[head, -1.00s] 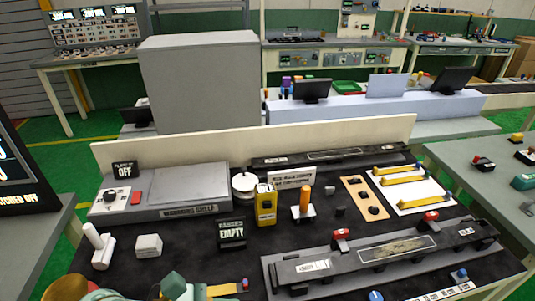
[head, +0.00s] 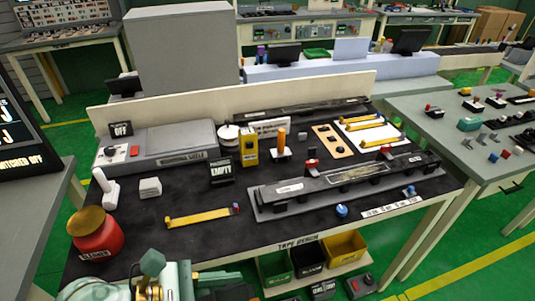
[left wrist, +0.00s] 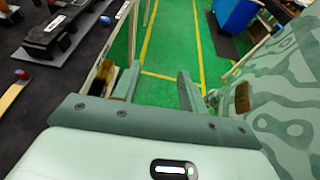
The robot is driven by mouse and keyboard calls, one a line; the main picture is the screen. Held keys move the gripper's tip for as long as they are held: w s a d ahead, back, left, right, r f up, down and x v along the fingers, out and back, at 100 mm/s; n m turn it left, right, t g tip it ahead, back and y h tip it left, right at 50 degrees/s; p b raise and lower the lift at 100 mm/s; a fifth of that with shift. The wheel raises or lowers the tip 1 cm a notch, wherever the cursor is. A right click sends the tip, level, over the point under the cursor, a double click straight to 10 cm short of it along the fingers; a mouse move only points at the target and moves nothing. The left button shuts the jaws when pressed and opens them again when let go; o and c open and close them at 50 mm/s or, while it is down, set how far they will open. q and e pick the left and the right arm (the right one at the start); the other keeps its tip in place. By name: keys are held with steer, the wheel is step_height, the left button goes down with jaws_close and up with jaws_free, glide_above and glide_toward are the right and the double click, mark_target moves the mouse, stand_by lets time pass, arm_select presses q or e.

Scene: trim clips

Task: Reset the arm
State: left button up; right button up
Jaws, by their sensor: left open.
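My left gripper (left wrist: 158,92) is open and empty in the left wrist view. Its two fingers are apart over green floor, beside the bench's front edge. In the head view only part of my green arm shows at the bottom left, and the fingertips are hard to make out. A yellow trim clip (head: 200,217) lies alone on the dark mat (head: 150,225), beyond the arm. Its end also shows in the left wrist view (left wrist: 14,93). More yellow clips (head: 372,133) lie on a white board at the back right. My right gripper is not in view.
A red jar (head: 95,238) with a gold lid stands at the mat's front left, close to my arm. A grey trim part (head: 350,180) lies on the right. Yellow (head: 344,246) and dark bins sit below the front edge. Green floor is open at right.

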arm_select(q)
steer(key=w+a+r+n+t, duration=0.5)
steer(key=w+r+n+t, duration=0.3)
steer(key=r+n+t, duration=0.65)
steer(key=w+a+f+n+g+y, duration=0.25)
steer(key=a+f+n+y, duration=1.3)
steer(key=n, duration=0.85)
steer(key=s+a+f+n+g+y, duration=0.3)
steer(key=s+f+n+g, duration=0.2)
steer(key=s+f+g, duration=0.45)
steer(key=s+d+f+g+h, duration=0.1)
steer(key=s+d+f, duration=0.1)
steer(key=f, duration=0.7)
steer(key=s+d+f+g+h, duration=0.1)
steer(key=s+f, duration=0.1)
steer(key=f, duration=0.7)
steer(key=s+d+f+g+h, duration=0.1)
steer(key=s+d+f+h, duration=0.1)
steer(key=f, duration=0.7)
steer(key=s+f+n+g, duration=0.1)
steer(key=s+f, duration=0.6)
steer(key=s, duration=0.3)
steer(key=s+f+n+g+h, duration=0.1)
steer(key=s+f+n, duration=0.1)
steer(key=s+f, duration=0.6)
steer(key=shift+s+a+g, duration=0.25)
steer(key=shift+s+g, duration=0.1)
steer(key=shift+s, duration=0.6)
